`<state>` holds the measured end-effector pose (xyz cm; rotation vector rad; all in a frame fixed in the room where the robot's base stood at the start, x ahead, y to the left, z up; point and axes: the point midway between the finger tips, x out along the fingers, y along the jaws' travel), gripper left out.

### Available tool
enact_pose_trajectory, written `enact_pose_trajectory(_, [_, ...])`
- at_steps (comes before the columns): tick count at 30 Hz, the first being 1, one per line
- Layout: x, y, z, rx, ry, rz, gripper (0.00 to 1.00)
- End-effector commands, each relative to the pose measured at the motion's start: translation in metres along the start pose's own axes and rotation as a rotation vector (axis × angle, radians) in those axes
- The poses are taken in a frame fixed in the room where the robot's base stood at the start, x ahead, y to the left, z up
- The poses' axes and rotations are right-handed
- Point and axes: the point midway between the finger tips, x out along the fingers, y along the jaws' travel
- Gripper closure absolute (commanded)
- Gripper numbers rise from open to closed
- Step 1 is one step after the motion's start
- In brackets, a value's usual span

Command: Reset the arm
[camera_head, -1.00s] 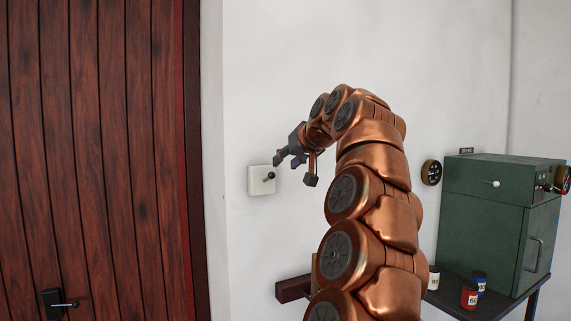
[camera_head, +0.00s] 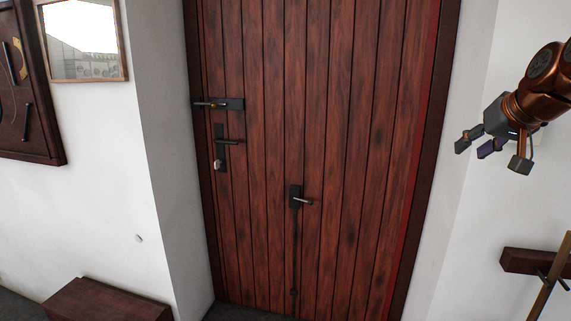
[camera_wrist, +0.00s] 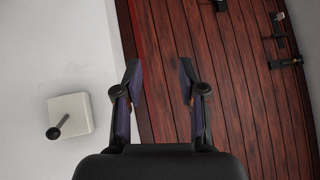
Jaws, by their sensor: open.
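My copper-coloured arm reaches in from the right edge of the head view, with its end in front of the white wall. My gripper (camera_head: 490,153) is open and empty, held in the air right of the door, with its fingers pointing down and left. In the wrist view, my gripper (camera_wrist: 160,82) shows two dark fingers well apart with nothing between them. Beyond them are the wooden door and the white wall. Most of my arm is outside the head view.
A plank door (camera_head: 330,120) fills the middle, with a bolt (camera_head: 220,104), a handle (camera_head: 228,141) and a lever latch (camera_head: 299,199). A white switch box with a dark lever (camera_wrist: 82,112) is on the wall left of my gripper in the wrist view. A wooden bench (camera_head: 105,302) stands lower left.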

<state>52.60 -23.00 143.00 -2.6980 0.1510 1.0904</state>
Motion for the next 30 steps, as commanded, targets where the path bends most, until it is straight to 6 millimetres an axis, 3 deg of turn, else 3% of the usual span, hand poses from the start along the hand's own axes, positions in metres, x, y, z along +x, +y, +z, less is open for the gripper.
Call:
enact_pose_trajectory(1, [0.007, -0.019, 0.016, -0.021, -0.040, -0.015, 0.60])
enact_pose_trajectory(6, [0.026, -0.067, 0.075, -0.076, -0.173, -0.047, 0.60])
enact_pose_trajectory(15, [0.042, -0.123, 0.196, -0.159, -0.405, -0.058, 0.60])
enact_pose_trajectory(22, [0.040, -0.140, 0.298, -0.205, -0.581, -0.032, 0.60])
enact_pose_trajectory(30, [0.024, -0.132, 0.418, -0.237, -0.779, 0.030, 0.60])
